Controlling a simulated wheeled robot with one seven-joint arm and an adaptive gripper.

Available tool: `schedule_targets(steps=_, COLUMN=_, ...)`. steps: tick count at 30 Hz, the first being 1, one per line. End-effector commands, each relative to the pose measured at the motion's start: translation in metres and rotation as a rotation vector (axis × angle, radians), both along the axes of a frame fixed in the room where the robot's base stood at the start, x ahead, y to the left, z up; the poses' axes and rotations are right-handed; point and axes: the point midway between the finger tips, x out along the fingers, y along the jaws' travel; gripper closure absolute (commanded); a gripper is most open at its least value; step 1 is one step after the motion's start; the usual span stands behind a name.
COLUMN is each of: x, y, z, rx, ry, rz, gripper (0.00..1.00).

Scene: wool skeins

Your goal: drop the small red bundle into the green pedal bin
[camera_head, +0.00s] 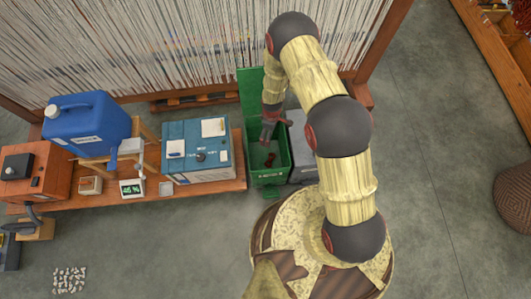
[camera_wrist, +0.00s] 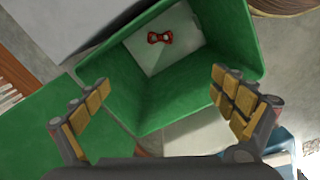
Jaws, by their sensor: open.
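The green pedal bin (camera_head: 284,170) stands with its lid (camera_head: 250,95) up at the back. In the wrist view the bin (camera_wrist: 110,65) fills the middle, and I look down into its mouth. The small red bundle (camera_wrist: 160,37), pinched at its middle, lies inside the bin on a pale surface; in the head view a dark red patch shows inside the bin. My gripper (camera_wrist: 163,98) is open and empty above the bin, its padded fingers wide apart. In the head view my gripper (camera_head: 270,127) partly hides the bin's mouth.
A wooden bench (camera_head: 215,188) left of the bin bears a blue-grey box (camera_head: 190,165), a blue jug (camera_head: 85,120), a small green-lit display (camera_head: 132,188) and an orange box (camera_head: 40,168). A grey bin (camera_head: 302,150) stands right of the green one. A yarn loom (camera_head: 190,50) is behind.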

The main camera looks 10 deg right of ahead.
Motion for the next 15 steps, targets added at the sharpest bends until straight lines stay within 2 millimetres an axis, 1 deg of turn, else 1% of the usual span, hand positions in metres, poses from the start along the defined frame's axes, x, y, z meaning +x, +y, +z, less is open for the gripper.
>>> schedule_targets(steps=1, x=0.001, y=0.0, z=0.011, rx=0.0, ry=-0.004, rz=0.0, gripper=0.04)
schedule_targets(steps=6, x=0.001, y=0.0, z=0.04, rx=0.0, ry=-0.002, rz=0.0, gripper=0.04)
schedule_targets(steps=10, x=0.0, y=0.0, z=0.057, rx=0.0, ry=-0.001, rz=0.0, gripper=0.04)
schedule_targets(steps=15, x=0.0, y=0.0, z=0.069, rx=0.0, ry=0.0, rz=0.0, gripper=0.04)
